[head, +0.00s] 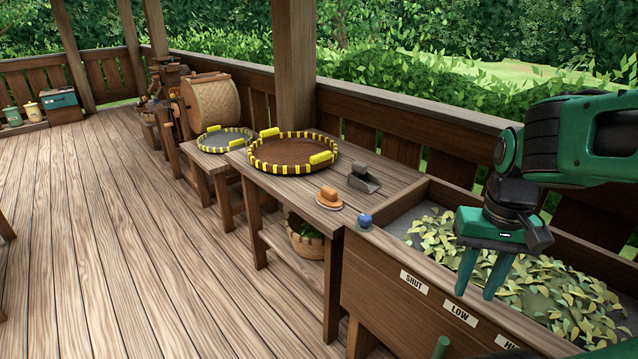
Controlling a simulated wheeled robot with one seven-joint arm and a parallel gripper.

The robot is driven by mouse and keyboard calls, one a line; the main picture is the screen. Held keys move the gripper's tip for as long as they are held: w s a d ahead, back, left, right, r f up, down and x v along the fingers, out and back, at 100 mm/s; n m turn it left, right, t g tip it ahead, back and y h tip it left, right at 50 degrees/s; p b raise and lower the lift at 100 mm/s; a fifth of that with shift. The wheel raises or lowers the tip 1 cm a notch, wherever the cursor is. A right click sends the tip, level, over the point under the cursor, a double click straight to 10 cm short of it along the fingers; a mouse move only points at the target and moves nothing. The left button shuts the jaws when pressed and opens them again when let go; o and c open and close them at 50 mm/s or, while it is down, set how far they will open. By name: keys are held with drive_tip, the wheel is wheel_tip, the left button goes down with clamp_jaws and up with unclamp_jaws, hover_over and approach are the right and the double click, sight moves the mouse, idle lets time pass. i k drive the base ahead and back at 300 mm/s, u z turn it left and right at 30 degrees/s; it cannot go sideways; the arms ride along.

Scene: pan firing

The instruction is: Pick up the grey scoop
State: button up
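The grey scoop (363,184) rests on the wooden table, near its right end, with its dark grey block-like upper part standing up. My gripper (476,293) hangs fingers-down over the leaf-filled trough, to the right of the scoop and well apart from it. Its two green fingers are spread with nothing seen between them. The leaves lie behind and below the fingers; I cannot tell if the tips touch them.
The trough (398,224) with SHUT and LOW labels and a blue knob (365,220) adjoins the table (395,173). An orange-topped brush-like item (328,196) lies left of the scoop. The deck floor is clear.

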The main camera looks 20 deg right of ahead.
sight(360, 178)
drive_tip(key=u, duration=1.4)
drive_tip(key=i, duration=2.85)
drive_tip(key=z, duration=3.65)
